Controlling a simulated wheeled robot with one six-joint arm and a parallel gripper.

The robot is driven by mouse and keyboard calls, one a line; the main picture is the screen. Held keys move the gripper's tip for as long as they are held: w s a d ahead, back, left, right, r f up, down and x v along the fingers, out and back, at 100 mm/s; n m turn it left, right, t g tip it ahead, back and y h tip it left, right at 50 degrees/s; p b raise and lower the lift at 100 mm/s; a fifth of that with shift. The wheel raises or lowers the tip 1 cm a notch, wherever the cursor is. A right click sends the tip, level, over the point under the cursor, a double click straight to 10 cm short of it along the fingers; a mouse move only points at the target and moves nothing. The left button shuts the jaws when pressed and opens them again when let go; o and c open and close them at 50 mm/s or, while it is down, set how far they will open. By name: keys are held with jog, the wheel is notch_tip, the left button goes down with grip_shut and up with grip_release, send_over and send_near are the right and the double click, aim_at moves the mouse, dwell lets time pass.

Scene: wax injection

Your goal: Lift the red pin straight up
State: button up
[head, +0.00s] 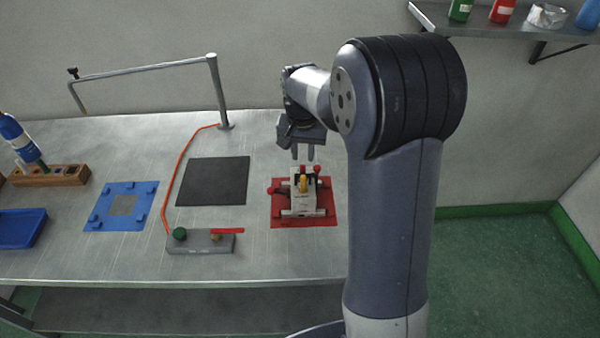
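A pale block-shaped mould (305,204) stands on a red mat (284,221) at the right of the bench. A red pin (317,169) shows its round head at the top of the mould. Another red-headed piece (272,190) sticks out at the mould's left side. A yellow piece (303,184) stands at the front of the top. My gripper (303,156) points down just above and behind the mould's top. Its two fingers are apart with nothing visible between them. I cannot tell whether a fingertip touches the mould or a pin.
Left of the mould lie a black mat (213,181), a grey box with a green knob (200,241), and a blue mat with a frame (121,205). An orange cable (172,180) runs to a metal post (218,95). Bare bench (265,262) lies in front of the mould.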

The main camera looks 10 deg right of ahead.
aim_at(303, 165)
jog(key=shift+f, duration=0.65)
jog(key=shift+w+d+f+p, duration=0.15)
jog(key=shift+f+p, duration=0.15)
jog(key=shift+f, duration=0.55)
jog(key=shift+w+a+f+p, duration=0.15)
jog(key=shift+f+p, duration=0.1)
jog(key=shift+f, duration=0.6)
jog(key=shift+w+d+f+p, duration=0.15)
jog(key=shift+f+p, duration=0.15)
jog(key=shift+f, duration=0.55)
jog(key=shift+c, duration=0.6)
grip_shut()
